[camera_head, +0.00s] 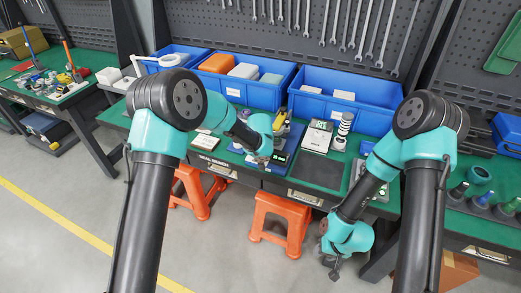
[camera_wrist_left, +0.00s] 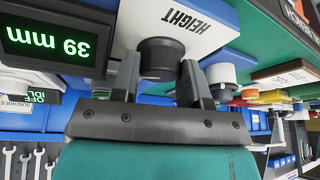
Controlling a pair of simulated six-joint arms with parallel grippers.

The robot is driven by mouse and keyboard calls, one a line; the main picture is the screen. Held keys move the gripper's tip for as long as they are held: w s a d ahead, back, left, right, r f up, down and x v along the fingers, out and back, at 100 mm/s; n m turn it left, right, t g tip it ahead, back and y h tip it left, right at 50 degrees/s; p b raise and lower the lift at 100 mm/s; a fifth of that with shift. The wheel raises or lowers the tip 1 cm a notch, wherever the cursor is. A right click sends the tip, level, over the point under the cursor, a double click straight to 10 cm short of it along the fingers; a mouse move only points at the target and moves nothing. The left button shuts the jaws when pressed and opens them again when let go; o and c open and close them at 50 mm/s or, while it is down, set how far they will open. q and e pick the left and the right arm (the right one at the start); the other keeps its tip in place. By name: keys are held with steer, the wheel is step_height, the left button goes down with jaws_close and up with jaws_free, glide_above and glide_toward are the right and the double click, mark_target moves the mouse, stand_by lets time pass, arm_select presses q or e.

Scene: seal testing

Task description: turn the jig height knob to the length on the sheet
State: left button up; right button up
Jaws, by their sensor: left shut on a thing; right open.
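The dark round height knob (camera_wrist_left: 160,57) sits on the jig's white face, beside the printed word HEIGHT (camera_wrist_left: 187,22) in the left wrist view. My left gripper (camera_wrist_left: 162,78) is shut on the knob, one finger on each side. The jig's display (camera_wrist_left: 50,42) shows 39 mm in green. In the head view the display (camera_head: 279,158) glows at the table's front edge, with my left gripper (camera_head: 262,158) just left of it. My right gripper (camera_head: 335,273) hangs open and empty in front of the table, low. I cannot make out a length on any sheet.
A pale device (camera_head: 318,136) with a green screen and a striped cylinder (camera_head: 344,128) stand right of the jig. A dark mat (camera_head: 318,171) lies before them. Blue bins (camera_head: 345,112) line the table's back. Orange stools (camera_head: 281,222) stand on the floor below.

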arm_select(q)
steer(key=shift+m, duration=0.3)
steer(key=shift+w+a+m+g+h, duration=0.1)
steer(key=shift+m+g+h, duration=0.15)
steer(key=shift+m+h, duration=0.85)
steer(key=shift+a+m+g+h, duration=0.1)
steer(key=shift+m+g+h, duration=0.15)
steer(key=shift+m, duration=1.75)
steer(key=shift+w+r+m+g+h, duration=0.1)
steer(key=shift+m+g+h, duration=0.3)
steer(key=shift+m, duration=1.3)
steer(key=shift+m+g+h, duration=0.35)
steer(key=shift+m+g, duration=0.25)
steer(key=shift+m, duration=1.4)
steer(key=o, duration=0.6)
steer(key=shift+o, duration=0.2)
steer(key=shift+a, duration=0.1)
